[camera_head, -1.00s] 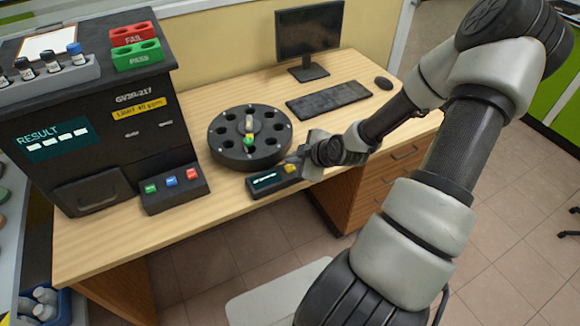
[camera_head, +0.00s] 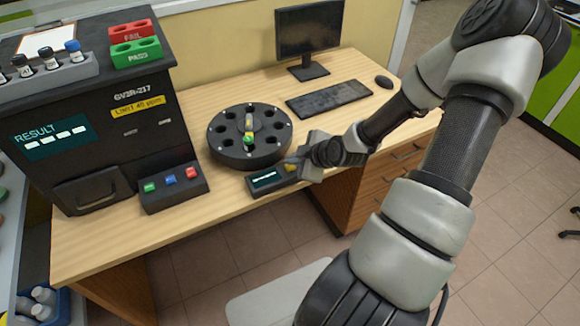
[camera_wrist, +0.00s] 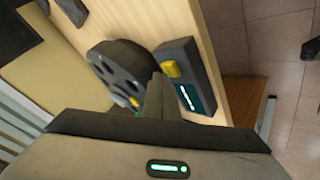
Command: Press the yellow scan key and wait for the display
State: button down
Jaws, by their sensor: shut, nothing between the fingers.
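The scanner is a small dark box (camera_head: 277,186) at the front edge of the desk, beside the round carousel. Its teal display (camera_head: 264,180) shows a pale row of marks, too small to read. The yellow scan key (camera_head: 290,167) is partly covered by my gripper in the head view. In the wrist view the key (camera_wrist: 172,69) shows plainly, with the display (camera_wrist: 187,97) below it. My gripper (camera_wrist: 157,82) is shut and empty, its fingertips just left of the key in that view. I cannot tell whether they touch it.
The black carousel (camera_head: 222,149) stands close behind the scanner, with a green-and-yellow item at its centre. The large analyser (camera_head: 95,120) with green, blue and red buttons is at the left. A keyboard (camera_head: 328,97) and monitor (camera_head: 309,32) are behind.

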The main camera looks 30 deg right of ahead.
aim_at(293, 168)
jog(key=shift+f+b, duration=0.5)
dwell(0.7)
jog(key=shift+r, duration=0.1)
jog(key=shift+r+p, duration=0.8)
jog(key=shift+r, duration=0.05)
notch_tip(293, 168, up, 5)
jog(key=p, duration=0.4)
jog(key=shift+r, duration=0.1)
dwell(0.8)
